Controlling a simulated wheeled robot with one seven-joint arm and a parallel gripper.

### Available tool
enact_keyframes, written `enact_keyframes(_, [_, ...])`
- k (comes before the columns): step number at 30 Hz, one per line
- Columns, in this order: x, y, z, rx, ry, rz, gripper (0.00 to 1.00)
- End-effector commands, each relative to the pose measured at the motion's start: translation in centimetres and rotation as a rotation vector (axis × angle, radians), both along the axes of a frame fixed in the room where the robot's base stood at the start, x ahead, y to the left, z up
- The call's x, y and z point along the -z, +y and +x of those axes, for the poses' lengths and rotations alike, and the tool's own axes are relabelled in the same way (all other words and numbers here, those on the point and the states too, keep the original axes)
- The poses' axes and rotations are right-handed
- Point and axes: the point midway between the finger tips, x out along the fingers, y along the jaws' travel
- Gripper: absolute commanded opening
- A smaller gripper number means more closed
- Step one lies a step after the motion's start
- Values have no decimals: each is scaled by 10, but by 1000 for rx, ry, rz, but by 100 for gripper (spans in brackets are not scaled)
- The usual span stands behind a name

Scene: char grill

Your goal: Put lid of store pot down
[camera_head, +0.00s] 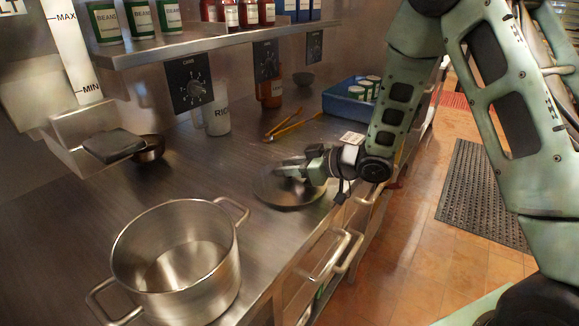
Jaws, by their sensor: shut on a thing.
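A large steel store pot (182,262) stands open and empty on the counter at the lower left, its two loop handles showing. Its round lid (292,196) is at the middle of the counter, near the front edge. My gripper (292,168) is above the lid and shut on it, at the top where its knob would be. The knob is hidden by the fingers. The lid appears level and at or very close to the counter surface; I cannot tell whether it touches.
Orange tongs (291,127), a blue bin (350,104) with cans and a white rice container (216,117) stand behind the lid. A small dark bowl (149,148) is at left. Drawer handles (332,252) jut from the counter front. Counter between pot and lid is clear.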

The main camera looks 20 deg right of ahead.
Motion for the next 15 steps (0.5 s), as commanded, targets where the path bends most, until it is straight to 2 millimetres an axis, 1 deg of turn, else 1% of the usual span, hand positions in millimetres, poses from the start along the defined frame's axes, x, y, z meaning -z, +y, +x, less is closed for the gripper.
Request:
enact_keyframes(2, [4,0,0,0,0,0,0])
enact_keyframes(3, [3,0,0,0,0,0,37])
enact_keyframes(4, [2,0,0,0,0,0,46])
enact_keyframes(5, [2,0,0,0,0,0,51])
enact_keyframes(12, [2,0,0,0,0,0,51])
enact_keyframes(15, [-2,0,0,0,0,0,51])
